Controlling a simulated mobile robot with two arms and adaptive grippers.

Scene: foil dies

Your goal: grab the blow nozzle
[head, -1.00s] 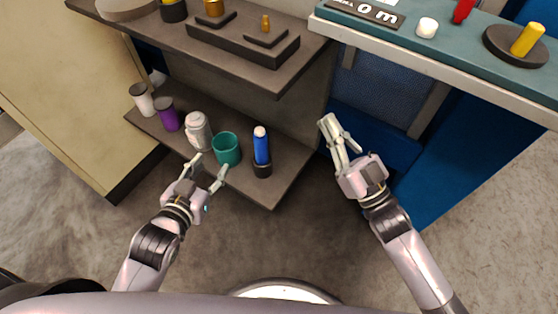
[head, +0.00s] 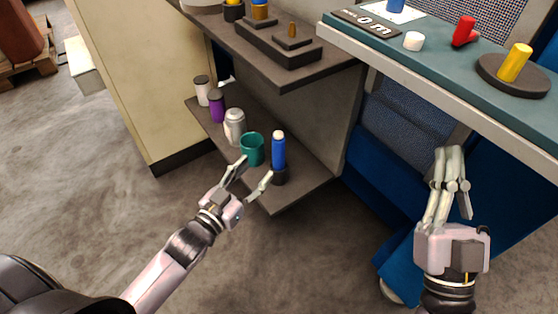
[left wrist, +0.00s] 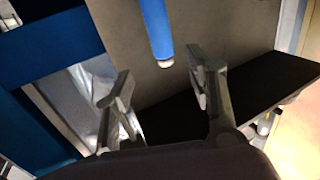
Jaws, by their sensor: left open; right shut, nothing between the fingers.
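A blue cylinder with a pale tip (head: 278,150) stands upright in a dark round base on the lower shelf (head: 300,192); it looks like the blow nozzle, though nothing labels it. It also shows in the left wrist view (left wrist: 156,25), its pale tip between and beyond the fingers. My left gripper (head: 254,169) is open and empty, just in front of the shelf edge and apart from the blue cylinder. Its spread fingers show in the left wrist view (left wrist: 161,85). My right gripper (head: 449,155) is shut and empty, beside the blue panels at right.
A teal cup (head: 252,149) stands close left of the blue cylinder, with a silver canister (head: 235,126), a purple jar (head: 216,106) and a white jar (head: 202,90) behind. An upper shelf (head: 295,78) overhangs the back. A teal worktop (head: 440,60) holds red and yellow items.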

